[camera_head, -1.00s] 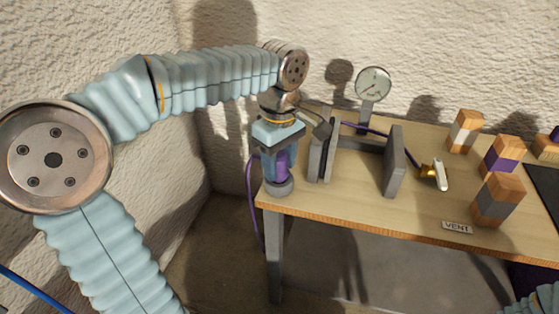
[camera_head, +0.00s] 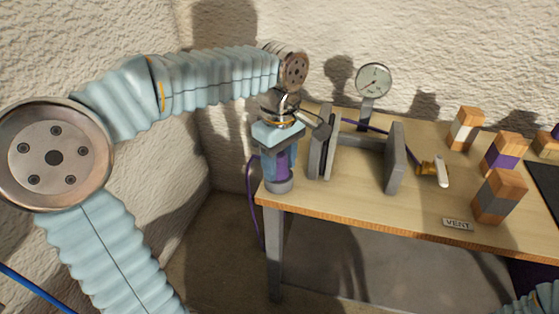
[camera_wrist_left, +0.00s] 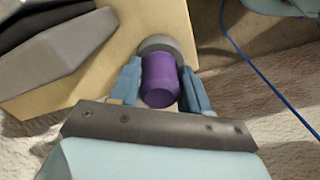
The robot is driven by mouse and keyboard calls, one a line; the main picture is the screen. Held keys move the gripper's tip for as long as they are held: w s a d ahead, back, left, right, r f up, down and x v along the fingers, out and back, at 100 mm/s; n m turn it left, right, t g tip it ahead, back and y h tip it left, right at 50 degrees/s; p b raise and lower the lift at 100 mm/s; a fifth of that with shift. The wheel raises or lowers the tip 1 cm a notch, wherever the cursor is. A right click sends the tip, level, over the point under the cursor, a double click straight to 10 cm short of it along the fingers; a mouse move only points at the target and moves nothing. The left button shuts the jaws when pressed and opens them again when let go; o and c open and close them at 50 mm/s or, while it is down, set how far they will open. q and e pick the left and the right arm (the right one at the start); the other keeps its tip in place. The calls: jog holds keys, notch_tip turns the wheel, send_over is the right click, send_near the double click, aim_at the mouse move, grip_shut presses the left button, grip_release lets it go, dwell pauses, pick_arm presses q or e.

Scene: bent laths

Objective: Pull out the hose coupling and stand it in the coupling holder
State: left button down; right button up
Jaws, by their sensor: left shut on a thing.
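The purple hose coupling (camera_head: 281,166) is upright at the front left corner of the bench. It also shows in the left wrist view (camera_wrist_left: 160,80). My left gripper (camera_head: 279,170) is shut on it from above, with one blue finger on each side. A round grey piece (camera_head: 279,186) is around or under the coupling's lower end and shows beyond it in the wrist view (camera_wrist_left: 158,43). I cannot tell whether this is the coupling holder or a part of the coupling. The fingers partly hide the coupling. My right gripper is not in view.
A grey clamp frame (camera_head: 395,160) stands just right of my gripper. A gauge (camera_head: 373,82) stands behind it. A brass valve with a white handle (camera_head: 441,173), wooden blocks (camera_head: 499,197) and a VENT plate (camera_head: 457,224) are farther right. A purple hose (camera_head: 250,200) hangs at the bench's left edge.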

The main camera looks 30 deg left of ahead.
pick_arm(q)
grip_release()
dwell(0.5)
jog(key=shift+r, duration=0.1)
notch_tip(320, 180, up, 8)
jog(key=p, duration=0.7)
jog(key=shift+f, duration=0.25)
jog(key=shift+f, duration=0.1)
dwell(0.3)
